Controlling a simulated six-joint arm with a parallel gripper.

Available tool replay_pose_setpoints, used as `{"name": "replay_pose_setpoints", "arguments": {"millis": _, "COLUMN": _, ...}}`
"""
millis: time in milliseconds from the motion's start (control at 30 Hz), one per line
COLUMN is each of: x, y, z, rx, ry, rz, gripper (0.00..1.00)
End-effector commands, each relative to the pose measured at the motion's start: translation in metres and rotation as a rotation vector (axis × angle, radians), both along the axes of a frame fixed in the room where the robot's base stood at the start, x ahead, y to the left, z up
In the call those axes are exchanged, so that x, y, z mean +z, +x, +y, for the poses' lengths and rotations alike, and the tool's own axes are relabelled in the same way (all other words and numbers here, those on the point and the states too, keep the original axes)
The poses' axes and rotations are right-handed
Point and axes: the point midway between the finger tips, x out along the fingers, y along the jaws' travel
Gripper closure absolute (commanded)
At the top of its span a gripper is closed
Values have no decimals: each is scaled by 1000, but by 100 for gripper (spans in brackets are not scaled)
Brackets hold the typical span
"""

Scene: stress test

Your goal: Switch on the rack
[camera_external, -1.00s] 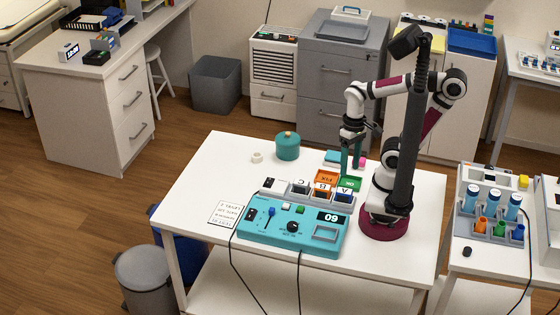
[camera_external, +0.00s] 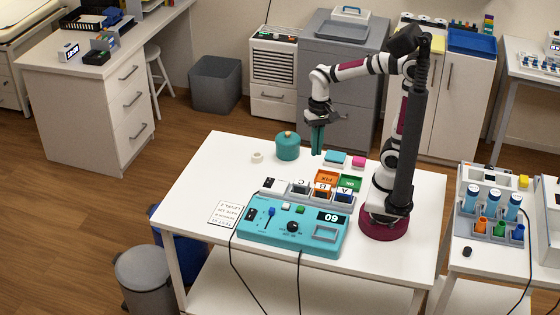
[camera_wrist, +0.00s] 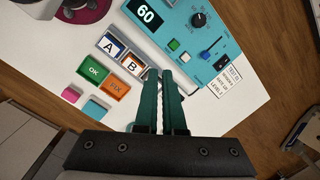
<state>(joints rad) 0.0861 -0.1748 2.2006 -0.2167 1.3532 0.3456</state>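The grey rack (camera_external: 287,190) stands on the white table behind the teal console, with tiles marked A, B and C. A small black rocker switch (camera_external: 267,183) sits at its left end. The teal console (camera_external: 262,233) shows 60 and has a blue slider, a black knob and small buttons; it also shows in the wrist view (camera_wrist: 180,42). The A and B part of the rack shows there too (camera_wrist: 117,68). My gripper (camera_external: 317,152) hangs above the table, behind the rack and right of a teal jar. Its teal fingers (camera_wrist: 160,72) are together, with nothing visible between them.
A teal lidded jar (camera_external: 287,150) and a white ring (camera_external: 257,157) stand at the back left. Orange FIX (camera_external: 326,177) and green OK (camera_external: 349,182) tiles lie behind the rack. Teal (camera_external: 335,158) and pink (camera_external: 358,161) blocks lie farther back. A printed card (camera_external: 225,214) lies left.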

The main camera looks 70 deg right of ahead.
Motion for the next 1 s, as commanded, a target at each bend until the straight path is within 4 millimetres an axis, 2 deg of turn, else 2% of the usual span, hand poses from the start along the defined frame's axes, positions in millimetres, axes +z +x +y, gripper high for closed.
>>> {"name": "replay_pose_setpoints", "arguments": {"millis": 33, "x": -3, "y": 33, "z": -10, "rx": -108, "ry": -2, "rz": 21, "gripper": 100}}
{"name": "replay_pose_setpoints", "arguments": {"millis": 100, "x": -11, "y": 77, "z": -26, "rx": -267, "ry": -7, "rz": 41, "gripper": 100}}
{"name": "replay_pose_setpoints", "arguments": {"millis": 200, "x": -30, "y": 126, "z": -47, "rx": -457, "ry": -12, "rz": 65, "gripper": 100}}
{"name": "replay_pose_setpoints", "arguments": {"millis": 333, "x": -52, "y": 164, "z": -67, "rx": -619, "ry": -15, "rz": 83, "gripper": 100}}
{"name": "replay_pose_setpoints", "arguments": {"millis": 400, "x": -58, "y": 173, "z": -72, "rx": -662, "ry": -15, "rz": 86, "gripper": 100}}
{"name": "replay_pose_setpoints", "arguments": {"millis": 500, "x": -61, "y": 178, "z": -75, "rx": -685, "ry": -15, "rz": 89, "gripper": 100}}
{"name": "replay_pose_setpoints", "arguments": {"millis": 800, "x": -64, "y": 177, "z": -74, "rx": -682, "ry": -16, "rz": 90, "gripper": 100}}
{"name": "replay_pose_setpoints", "arguments": {"millis": 867, "x": -70, "y": 177, "z": -73, "rx": -681, "ry": -16, "rz": 90, "gripper": 100}}
{"name": "replay_pose_setpoints", "arguments": {"millis": 1000, "x": -97, "y": 176, "z": -69, "rx": -680, "ry": -16, "rz": 92, "gripper": 100}}
